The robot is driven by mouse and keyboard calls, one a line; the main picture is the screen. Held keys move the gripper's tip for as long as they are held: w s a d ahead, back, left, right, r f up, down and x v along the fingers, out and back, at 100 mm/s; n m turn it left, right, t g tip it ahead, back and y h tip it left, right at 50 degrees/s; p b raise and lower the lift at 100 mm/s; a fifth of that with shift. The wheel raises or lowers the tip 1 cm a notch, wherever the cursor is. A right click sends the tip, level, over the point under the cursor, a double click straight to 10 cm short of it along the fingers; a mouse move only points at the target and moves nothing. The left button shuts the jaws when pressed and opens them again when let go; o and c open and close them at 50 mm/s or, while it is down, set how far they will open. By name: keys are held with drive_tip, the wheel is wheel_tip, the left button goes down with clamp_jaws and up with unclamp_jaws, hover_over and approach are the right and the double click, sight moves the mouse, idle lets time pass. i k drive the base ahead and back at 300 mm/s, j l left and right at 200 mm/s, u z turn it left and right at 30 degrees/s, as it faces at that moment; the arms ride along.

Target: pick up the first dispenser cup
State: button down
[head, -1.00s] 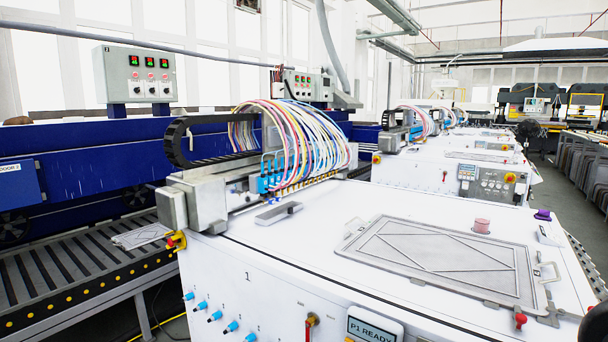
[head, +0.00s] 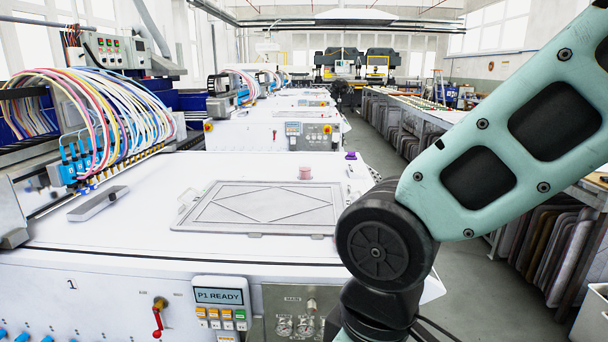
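A small pink cylinder (head: 305,173), which looks like a cup, stands on the white machine top behind the grey framed plate (head: 262,207). A small purple piece (head: 351,156) sits near the far right corner of that top. I cannot tell for sure which of these is the first dispenser cup. My arm rises at the right of the head view and hides the right front part of the machine. My gripper is outside the view.
The white machine (head: 120,225) fills the front, with a "P1 READY" panel (head: 219,297) on its face. Colored hoses (head: 120,100) feed blue nozzles at left. A small grey bar (head: 98,203) lies on the top. A floor aisle (head: 480,270) runs along the right.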

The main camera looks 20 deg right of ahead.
sight(305, 169)
drive_tip(key=i+l+u, duration=0.1)
drive_tip(key=l, duration=0.45)
drive_tip(key=i+l+u, duration=0.15)
drive_tip(key=l, duration=0.4)
drive_tip(key=i+l+u, duration=0.1)
drive_tip(key=l, duration=0.45)
drive_tip(key=i+l+u, duration=0.15)
drive_tip(key=l, duration=0.4)
drive_tip(key=i+l+u, duration=0.1)
drive_tip(key=l+u, duration=0.25)
drive_tip(key=l, duration=0.6)
drive_tip(key=l+u, duration=0.35)
drive_tip(key=l, duration=0.55)
drive_tip(key=k+l+u, duration=0.1)
drive_tip(key=l+u, duration=0.25)
drive_tip(key=l, duration=0.6)
drive_tip(key=i+l, duration=0.15)
drive_tip(key=l, duration=0.25)
drive_tip(key=i+l+u, duration=0.1)
drive_tip(key=l, duration=0.3)
drive_tip(key=i+l+u, duration=0.1)
drive_tip(key=l, duration=0.3)
drive_tip(key=i+l, duration=0.15)
drive_tip(key=i, duration=0.4)
